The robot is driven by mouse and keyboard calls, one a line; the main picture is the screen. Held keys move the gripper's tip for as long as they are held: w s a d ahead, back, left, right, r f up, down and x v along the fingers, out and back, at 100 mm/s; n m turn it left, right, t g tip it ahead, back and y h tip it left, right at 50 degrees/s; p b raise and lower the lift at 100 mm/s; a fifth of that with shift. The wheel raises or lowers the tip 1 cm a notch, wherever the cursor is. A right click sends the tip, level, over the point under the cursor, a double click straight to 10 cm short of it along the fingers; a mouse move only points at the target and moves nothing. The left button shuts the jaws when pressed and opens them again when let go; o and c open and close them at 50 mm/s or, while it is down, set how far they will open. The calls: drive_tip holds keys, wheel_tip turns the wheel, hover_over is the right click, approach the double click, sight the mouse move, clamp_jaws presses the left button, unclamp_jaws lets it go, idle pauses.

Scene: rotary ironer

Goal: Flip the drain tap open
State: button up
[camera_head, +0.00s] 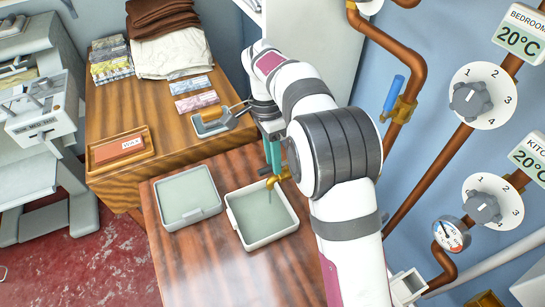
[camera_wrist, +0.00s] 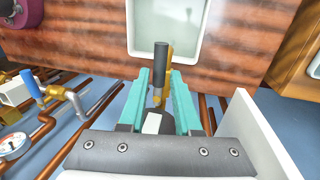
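The drain tap (camera_head: 279,177) is brass and sits above the right tray beside the wooden top's back edge, partly hidden by my arm. In the wrist view its dark grey lever (camera_wrist: 160,57) points away from my gripper, toward the tray, with brass (camera_wrist: 157,97) behind it. My gripper (camera_head: 272,153) has teal fingers and points down at the tap. In the wrist view my gripper (camera_wrist: 160,78) has its fingers apart, one on each side of the tap. A small gap shows on the left; contact on the right is unclear.
Two pale trays, left (camera_head: 188,196) and right (camera_head: 262,213), are on the wooden top (camera_head: 190,262). A blue-handled valve (camera_head: 394,97), copper pipes (camera_head: 425,180) and dials (camera_head: 483,97) line the wall at right. A clamp-like tool (camera_head: 213,122) lies on the rear bench.

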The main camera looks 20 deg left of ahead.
drive_tip(key=shift+r, duration=0.1)
wheel_tip(320, 180, up, 12)
drive_tip(key=w+a, duration=0.1)
drive_tip(key=shift+w+a+f, duration=0.2)
drive_tip(key=shift+w+a, duration=0.05)
drive_tip(key=shift+a, duration=0.1)
drive_tip(key=s+d+r+n+y, duration=0.1)
drive_tip(key=s+d+r+n, duration=0.1)
drive_tip(key=s+d, duration=0.55)
drive_tip(key=s+d+r+n+y, duration=0.15)
drive_tip(key=s+d, duration=0.25)
drive_tip(key=d, duration=0.7)
drive_tip(key=s+d+f, duration=0.2)
drive_tip(key=s+f, duration=0.3)
drive_tip(key=s, duration=0.2)
drive_tip(key=s+d+f+t, duration=0.1)
drive_tip(key=s+d+f, duration=0.1)
drive_tip(key=s+f, duration=0.3)
drive_tip(key=s+y, duration=0.1)
drive_tip(key=s, duration=0.2)
drive_tip(key=shift+s+d, duration=0.25)
drive_tip(key=shift+s, duration=0.05)
